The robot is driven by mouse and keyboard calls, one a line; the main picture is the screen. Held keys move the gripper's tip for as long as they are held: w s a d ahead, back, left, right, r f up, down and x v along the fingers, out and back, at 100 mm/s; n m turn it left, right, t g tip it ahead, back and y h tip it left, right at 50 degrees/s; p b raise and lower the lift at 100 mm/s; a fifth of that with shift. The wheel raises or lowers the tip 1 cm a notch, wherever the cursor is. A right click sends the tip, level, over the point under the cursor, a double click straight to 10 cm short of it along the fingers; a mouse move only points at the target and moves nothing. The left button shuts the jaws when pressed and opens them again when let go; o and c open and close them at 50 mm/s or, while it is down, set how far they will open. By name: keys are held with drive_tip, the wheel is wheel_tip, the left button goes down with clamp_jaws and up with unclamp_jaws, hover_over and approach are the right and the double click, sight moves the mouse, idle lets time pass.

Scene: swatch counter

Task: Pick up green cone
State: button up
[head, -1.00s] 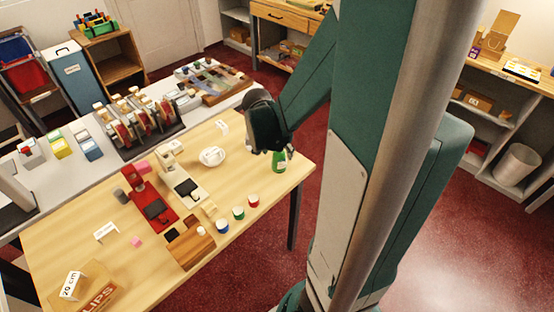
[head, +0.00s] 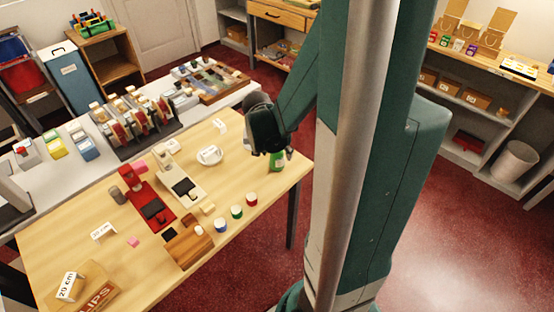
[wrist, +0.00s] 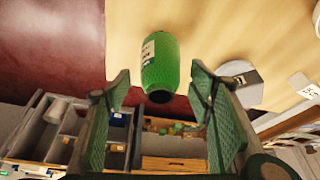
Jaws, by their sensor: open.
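The green cone (head: 277,162) is a spool-like green body with a white label. It stands upright near the right corner of the wooden table (head: 120,262) in the head view, its top partly hidden by my gripper (head: 270,145). In the wrist view the green cone (wrist: 170,68) shows whole, with a dark hole at its near end. My gripper (wrist: 160,78) is open, with one green finger to each side of the cone's near end. Clear gaps show on both sides, and nothing is held.
A white round object (head: 210,155) lies left of the cone; it appears beside the right finger in the wrist view (wrist: 243,85). Several small coloured pots, including a red one (head: 251,198), stand along the table's front edge. Red floor lies beyond the table's right edge.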

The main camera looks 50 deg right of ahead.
sight(280, 156)
drive_tip(key=shift+f, duration=0.15)
drive_tip(key=shift+b+x, duration=0.9)
drive_tip(key=shift+x, duration=1.55)
drive_tip(key=c, duration=1.1)
